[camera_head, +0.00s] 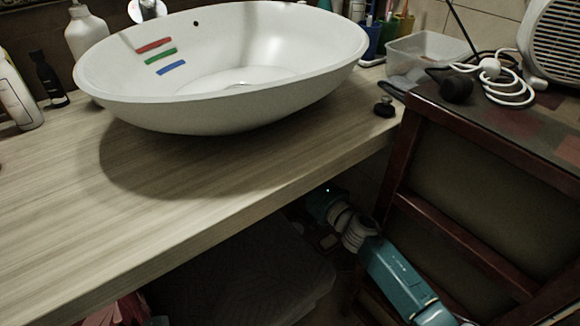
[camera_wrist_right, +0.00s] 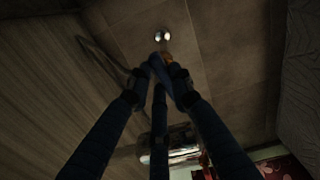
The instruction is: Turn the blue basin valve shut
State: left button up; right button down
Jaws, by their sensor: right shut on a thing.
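In the right wrist view my right gripper (camera_wrist_right: 161,84) has its dark fingers drawn together on a small dark bluish piece, which looks like the blue valve's handle (camera_wrist_right: 160,65). A small copper-coloured bit shows just behind it. The dim light and the fingers hide most of the valve, so I cannot tell how far it is turned. The white basin (camera_head: 235,105), with red, green and blue stripes inside, stands on the counter. My left gripper is out of view.
The wooden counter (camera_head: 60,215) lies above my right arm, its front edge close by. A dark wooden cabinet (camera_head: 455,215) stands at right. Bottles, a clear box (camera_head: 425,55) and a white cable (camera_head: 510,90) lie above.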

jog(key=shift+m, duration=0.6)
jog(key=c, duration=1.5)
grip_release()
jog(key=shift+d+f, duration=0.1)
jog(key=shift+c, duration=0.2)
